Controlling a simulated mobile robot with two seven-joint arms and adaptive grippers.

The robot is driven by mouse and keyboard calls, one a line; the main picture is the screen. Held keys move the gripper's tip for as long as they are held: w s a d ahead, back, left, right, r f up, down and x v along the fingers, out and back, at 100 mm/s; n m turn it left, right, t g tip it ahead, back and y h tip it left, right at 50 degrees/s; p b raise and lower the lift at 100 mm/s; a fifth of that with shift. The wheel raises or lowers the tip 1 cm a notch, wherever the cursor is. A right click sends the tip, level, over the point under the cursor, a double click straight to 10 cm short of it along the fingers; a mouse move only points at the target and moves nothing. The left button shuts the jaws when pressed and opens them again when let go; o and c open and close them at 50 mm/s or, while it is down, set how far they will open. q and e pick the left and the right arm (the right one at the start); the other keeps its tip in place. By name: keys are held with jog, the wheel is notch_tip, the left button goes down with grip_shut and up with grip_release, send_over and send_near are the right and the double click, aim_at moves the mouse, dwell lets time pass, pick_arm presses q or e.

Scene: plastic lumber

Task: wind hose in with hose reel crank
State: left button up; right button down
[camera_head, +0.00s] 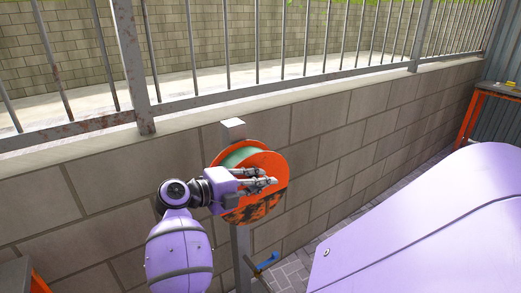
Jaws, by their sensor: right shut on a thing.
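The orange hose reel (272,161) is mounted on a grey post (243,262) in front of the block wall. Green hose (238,154) shows wound behind its front disc. The disc's lower part has dark patches. My right gripper (272,183) is at the front face of the reel, with its fingers shut across the middle of the disc. It is shut on the crank, whose handle is mostly hidden by the fingers. My left gripper is out of view.
A blue-handled fitting (268,262) sticks out low by the post. A block wall (335,135) with a metal fence (140,70) stands behind the reel. An orange-framed bench (478,107) stands at the far right. Paving (297,268) shows below the reel.

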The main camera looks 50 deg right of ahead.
jog(key=shift+w+r, duration=0.1)
jog(key=shift+r, duration=0.15)
jog(key=c, duration=1.8)
grip_release()
jog(key=shift+o, duration=0.8)
jog(key=shift+f, duration=0.1)
jog(key=v, duration=1.2)
